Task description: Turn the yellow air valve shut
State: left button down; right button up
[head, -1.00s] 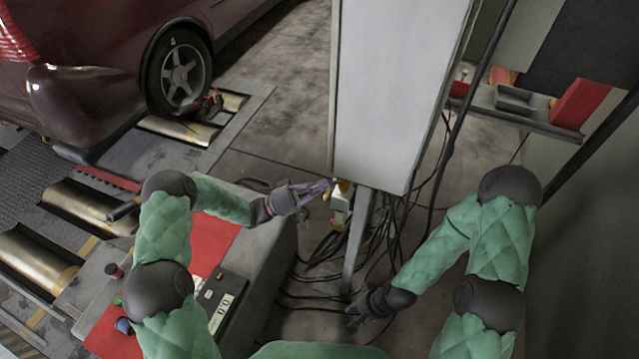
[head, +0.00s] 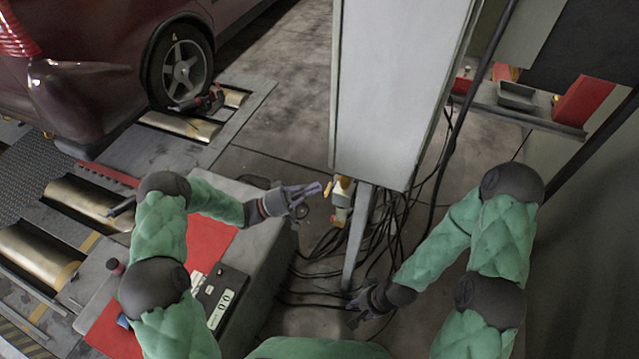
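The yellow air valve handle (head: 328,189) shows at the left side of a pale valve body (head: 342,189), just under the tall grey cabinet. My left gripper (head: 314,188) is just left of the handle, its fingers pointing right towards it. A small gap seems to separate them, and the fingers look close together; how far they are apart is hard to tell. My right gripper (head: 356,312) is low, right of the cabinet's leg foot, near the floor cables and away from the valve. Its fingers look spread, with nothing seen between them.
The grey cabinet (head: 400,90) stands on a metal leg (head: 357,235) beside the valve. Black cables (head: 325,240) cover the floor below. A grey console with a red mat (head: 209,245) and a display box (head: 222,300) is under my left arm. A dark red car (head: 90,50) stands on rollers behind.

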pick_arm(q)
jog(key=v, duration=0.9)
jog(key=shift+a+r, duration=0.25)
jog(key=s+d+f+n+g+y, duration=0.3)
jog(key=s+d+f+g+y, duration=0.5)
jog(key=s+f, duration=0.4)
jog(key=s+a+f+n+t+y+p, duration=0.2)
jog(key=s+a+f+n+t+y, duration=0.1)
jog(key=s+f+y, duration=0.4)
jog(key=s+y, duration=0.3)
jog(key=s, duration=0.1)
jog(key=shift+s+a, duration=0.3)
